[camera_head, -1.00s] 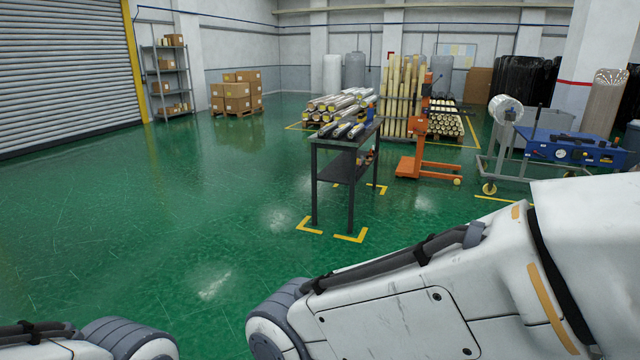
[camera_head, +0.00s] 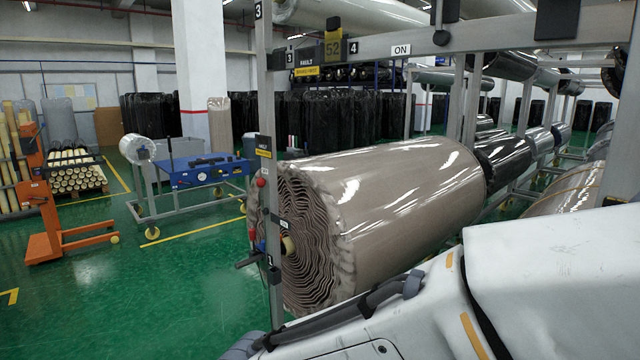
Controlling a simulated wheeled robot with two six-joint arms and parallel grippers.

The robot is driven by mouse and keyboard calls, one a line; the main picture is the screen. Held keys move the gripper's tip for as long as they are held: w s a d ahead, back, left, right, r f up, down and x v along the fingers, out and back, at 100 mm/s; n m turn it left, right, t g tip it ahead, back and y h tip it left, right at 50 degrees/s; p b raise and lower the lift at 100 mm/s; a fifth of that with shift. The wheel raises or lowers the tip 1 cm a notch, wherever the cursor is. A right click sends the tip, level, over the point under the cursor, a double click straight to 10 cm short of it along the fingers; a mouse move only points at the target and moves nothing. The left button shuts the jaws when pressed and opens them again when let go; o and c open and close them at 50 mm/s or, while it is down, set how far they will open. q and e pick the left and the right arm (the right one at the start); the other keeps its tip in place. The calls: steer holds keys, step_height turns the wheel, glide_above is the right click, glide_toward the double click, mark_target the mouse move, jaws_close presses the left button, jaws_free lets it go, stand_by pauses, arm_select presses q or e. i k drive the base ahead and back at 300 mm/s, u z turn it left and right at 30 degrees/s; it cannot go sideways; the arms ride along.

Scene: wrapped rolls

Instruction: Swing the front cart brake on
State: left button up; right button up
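A metal cart frame stands close on the right, with a grey upright post (camera_head: 272,90) in front of a large wrapped roll (camera_head: 400,195). The post bears a small dark plate with a yellow strip (camera_head: 264,152), a red knob (camera_head: 261,182) and a black handle (camera_head: 249,260) lower down. An ON label (camera_head: 401,50) sits on the top crossbar. I cannot tell which part is the front brake or how it is set. My white arm crosses the lower right; neither gripper shows.
A blue-topped cart (camera_head: 205,172) with a small roll and an orange lifter (camera_head: 42,205) stand to the left. Black wrapped rolls (camera_head: 150,110) line the back. Green floor (camera_head: 180,295) is clear at the lower left.

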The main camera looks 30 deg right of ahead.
mark_target(261, 182)
steer(key=z, duration=0.15)
steer(key=i, duration=2.4)
steer(key=z, duration=0.55)
